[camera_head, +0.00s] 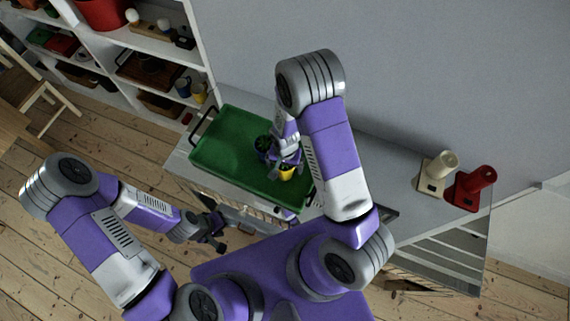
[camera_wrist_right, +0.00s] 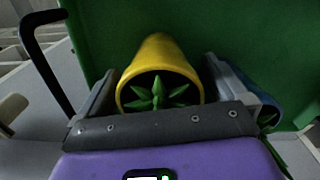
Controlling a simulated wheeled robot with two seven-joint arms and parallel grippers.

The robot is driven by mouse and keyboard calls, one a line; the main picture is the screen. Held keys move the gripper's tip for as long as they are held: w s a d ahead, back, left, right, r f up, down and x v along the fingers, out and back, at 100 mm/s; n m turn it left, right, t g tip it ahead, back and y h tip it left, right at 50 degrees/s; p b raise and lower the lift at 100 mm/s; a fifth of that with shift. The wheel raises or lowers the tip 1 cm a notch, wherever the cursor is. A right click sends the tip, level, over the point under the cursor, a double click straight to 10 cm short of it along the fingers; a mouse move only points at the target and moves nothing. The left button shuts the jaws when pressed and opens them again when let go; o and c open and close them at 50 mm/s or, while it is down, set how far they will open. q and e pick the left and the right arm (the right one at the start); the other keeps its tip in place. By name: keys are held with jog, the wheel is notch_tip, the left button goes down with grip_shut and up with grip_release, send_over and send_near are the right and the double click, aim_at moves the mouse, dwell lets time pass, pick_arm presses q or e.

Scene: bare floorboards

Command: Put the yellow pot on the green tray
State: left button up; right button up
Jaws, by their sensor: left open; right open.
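The yellow pot (camera_head: 287,173), with a green plant in it, is at the right part of the green tray (camera_head: 222,142). In the right wrist view the yellow pot (camera_wrist_right: 165,62) sits between the two fingers of my right gripper (camera_wrist_right: 160,68), its plant facing the camera. The fingers are open around it, and the tray (camera_wrist_right: 110,25) fills the background. In the head view my right gripper (camera_head: 284,160) partly hides the pot. My left gripper (camera_head: 216,232) is open and empty, in front of the tray and low, away from the pot.
A blue pot with a plant (camera_head: 263,146) stands on the tray just left of my right gripper; it also shows beside the right finger (camera_wrist_right: 268,112). A cream object (camera_head: 436,172) and a red object (camera_head: 474,187) stand at the right end of the grey cabinet top. Shelves stand at the left.

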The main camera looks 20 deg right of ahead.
jog(key=shift+r, duration=0.25)
notch_tip(320, 180, up, 12)
jog(key=shift+f+p, duration=0.1)
jog(key=shift+p, duration=0.75)
